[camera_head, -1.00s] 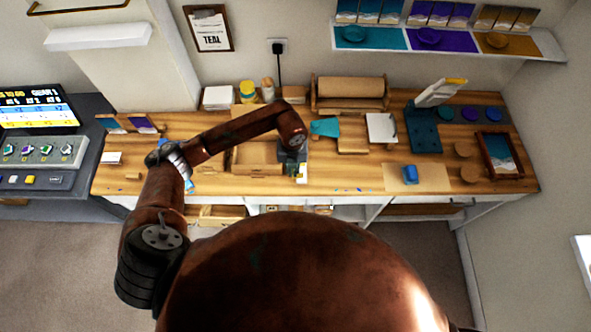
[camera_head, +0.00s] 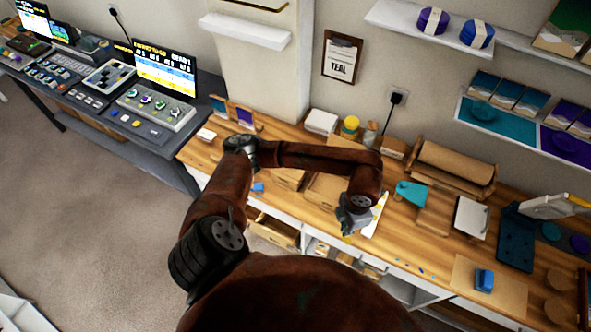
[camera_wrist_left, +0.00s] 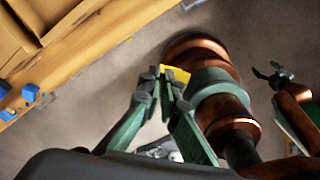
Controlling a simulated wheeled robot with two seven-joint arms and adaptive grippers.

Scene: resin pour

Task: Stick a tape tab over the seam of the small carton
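My left gripper (camera_head: 350,226) is at the worktop's front edge in the head view. In the left wrist view its green fingers (camera_wrist_left: 164,84) are close together, with a small yellow tab (camera_wrist_left: 178,74) at their tips, seen against the floor. A brown cardboard box (camera_head: 322,190) lies on the worktop just behind my left gripper, partly hidden by the arm; cardboard (camera_wrist_left: 14,42) also shows in the left wrist view. I cannot make out its seam. My right gripper (camera_wrist_left: 268,74) shows small at the right of the left wrist view, its fingers apart and empty.
A white card (camera_head: 375,216) lies right of my left gripper. A teal piece (camera_head: 411,192), a roll holder (camera_head: 452,168) and a blue block (camera_head: 484,280) on a brown sheet stand further right. Open drawers (camera_head: 272,231) project below the worktop's front edge.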

